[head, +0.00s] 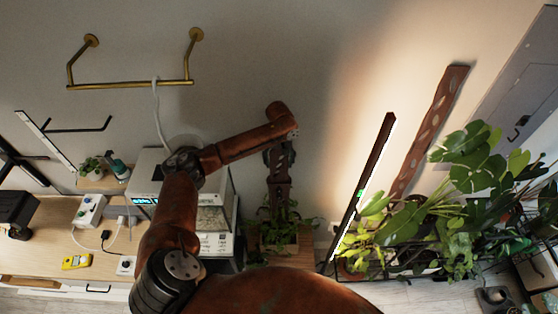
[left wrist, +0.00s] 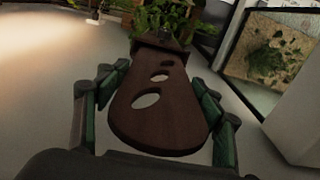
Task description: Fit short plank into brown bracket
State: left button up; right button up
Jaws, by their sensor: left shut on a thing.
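The short plank (left wrist: 172,118) is dark brown with oval holes; its broad rounded end is nearest the camera in the left wrist view. My left gripper (left wrist: 163,100) is shut on it, with green-padded fingers on either side. In the head view the left gripper (head: 278,150) points down, with the plank (head: 280,185) hanging below it over green plants. A dark brown crosspiece (left wrist: 160,47), possibly the brown bracket, shows at the plank's far end. I cannot tell whether the plank is seated in it. My right gripper is not in view.
A glass-sided terrarium (head: 216,218) stands just left of the plank. A planter with plants (head: 278,237) is below it. A dark upright light bar (head: 365,180) and a long perforated plank (head: 428,130) stand to the right. A desk (head: 50,250) is at left.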

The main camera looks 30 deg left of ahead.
aim_at(279, 151)
pick_arm(q)
jog(key=shift+f, duration=0.2)
jog(key=o, duration=1.7)
jog(key=shift+o, duration=0.2)
jog(key=shift+r, duration=0.3)
notch_tip(279, 151, up, 7)
jog(key=shift+f, duration=0.1)
